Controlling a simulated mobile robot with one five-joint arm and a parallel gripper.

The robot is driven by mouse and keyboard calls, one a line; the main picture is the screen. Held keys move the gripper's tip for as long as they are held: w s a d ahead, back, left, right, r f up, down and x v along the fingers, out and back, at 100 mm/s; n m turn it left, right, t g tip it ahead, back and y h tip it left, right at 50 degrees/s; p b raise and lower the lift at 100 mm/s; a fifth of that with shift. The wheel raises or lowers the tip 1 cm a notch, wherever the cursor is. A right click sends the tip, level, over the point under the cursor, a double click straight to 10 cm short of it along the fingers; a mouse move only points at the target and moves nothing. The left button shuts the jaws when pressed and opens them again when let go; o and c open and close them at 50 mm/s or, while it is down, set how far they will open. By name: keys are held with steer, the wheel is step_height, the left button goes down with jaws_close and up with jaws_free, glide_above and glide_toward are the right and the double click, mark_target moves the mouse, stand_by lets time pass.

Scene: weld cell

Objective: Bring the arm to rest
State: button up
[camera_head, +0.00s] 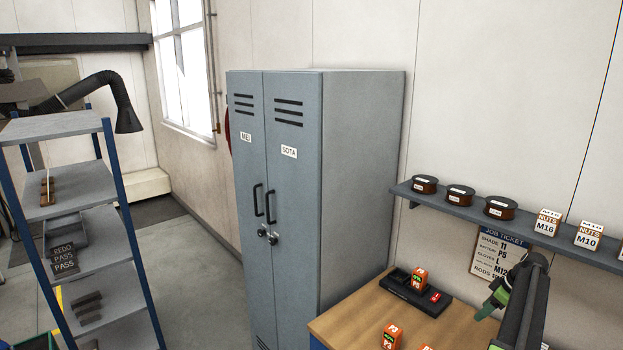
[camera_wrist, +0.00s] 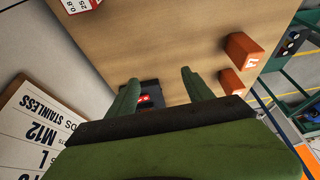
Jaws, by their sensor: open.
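My arm reaches over the workbench (camera_head: 350,318) at the lower right of the head view. My gripper (camera_head: 491,302) is green and dark, and part of it is hidden behind the arm. In the wrist view my gripper (camera_wrist: 159,84) shows two green fingers spread apart with nothing held between them. The wooden bench top (camera_wrist: 150,45) lies beyond the fingers. A black charger (camera_head: 412,292) with an orange battery (camera_head: 420,278) stands at the back of the bench; part of a dark thing with a red mark shows between the fingers.
Orange batteries (camera_head: 391,336) stand on the bench; orange blocks (camera_wrist: 244,46) show in the wrist view. A wall shelf (camera_head: 460,208) with tins and nut boxes hangs above a job ticket (camera_head: 497,252). Grey lockers (camera_head: 290,190) stand left of the bench, a rack (camera_head: 105,185) farther left.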

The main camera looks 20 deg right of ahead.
steer(key=w+a+f+n+y+b, duration=0.1)
steer(key=w+a+f+n+b, duration=0.15)
steer(key=w+a, duration=1.35)
steer(key=w+a+f+n+g+b, duration=0.15)
steer(key=w+a, duration=0.25)
steer(key=a, duration=0.6)
steer(key=w+a+f+n+g, duration=0.15)
steer(key=w+a, duration=0.25)
steer(key=a, duration=0.6)
steer(key=s+a+f+b, duration=0.2)
steer(key=a, duration=1.1)
steer(key=s+a+f+b, duration=0.1)
steer(key=s+a, duration=0.1)
steer(key=a, duration=1.1)
steer(key=s+a+f+m+g+h+b, duration=0.1)
steer(key=s+a+m+h, duration=0.1)
steer(key=s+a+m, duration=0.5)
steer(key=s+m, duration=0.2)
steer(key=s, duration=0.2)
steer(key=shift+s+f, duration=0.15)
steer(key=shift+f, duration=0.05)
